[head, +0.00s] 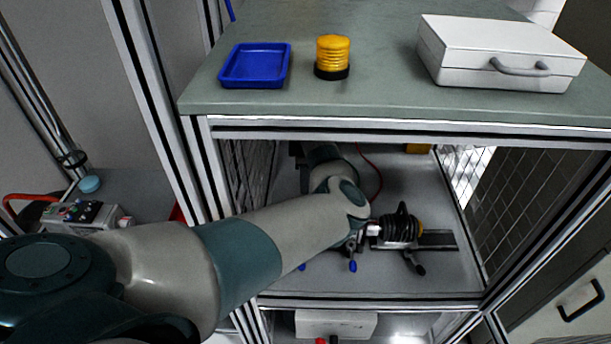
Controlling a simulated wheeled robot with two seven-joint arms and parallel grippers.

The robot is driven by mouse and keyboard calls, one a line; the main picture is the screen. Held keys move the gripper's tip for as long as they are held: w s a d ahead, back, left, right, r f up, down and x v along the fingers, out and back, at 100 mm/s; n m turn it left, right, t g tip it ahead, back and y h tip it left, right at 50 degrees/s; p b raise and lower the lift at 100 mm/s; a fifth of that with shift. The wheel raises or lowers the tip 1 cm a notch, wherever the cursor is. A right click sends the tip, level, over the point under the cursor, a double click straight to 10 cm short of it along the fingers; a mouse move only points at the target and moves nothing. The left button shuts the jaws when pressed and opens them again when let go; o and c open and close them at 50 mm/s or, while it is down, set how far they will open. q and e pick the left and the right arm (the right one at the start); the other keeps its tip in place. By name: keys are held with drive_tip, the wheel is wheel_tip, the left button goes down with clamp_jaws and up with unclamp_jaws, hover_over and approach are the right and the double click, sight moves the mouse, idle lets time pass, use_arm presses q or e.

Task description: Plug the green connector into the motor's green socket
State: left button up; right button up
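My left arm reaches from the left into the open bay under the worktop. My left gripper (358,240) is at the left end of a dark ribbed, motor-like unit (402,226) with an orange-yellow right end. The wrist covers most of the gripper, so its fingers and any grasp cannot be made out. A small white piece (373,230) shows between the gripper and the unit. I cannot pick out a green connector or a green socket. A thin red cable (373,170) curves down behind the wrist. My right gripper is not in view.
The bay has metal frame posts and mesh sides close around the arm. A dark rail (438,240) lies right of the unit, with a black-tipped lever (419,268) in front. A blue tray (255,66), yellow beacon (333,57) and white case (500,52) stand on top.

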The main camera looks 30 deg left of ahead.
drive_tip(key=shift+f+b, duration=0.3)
drive_tip(key=shift+b, duration=0.2)
idle(0.4)
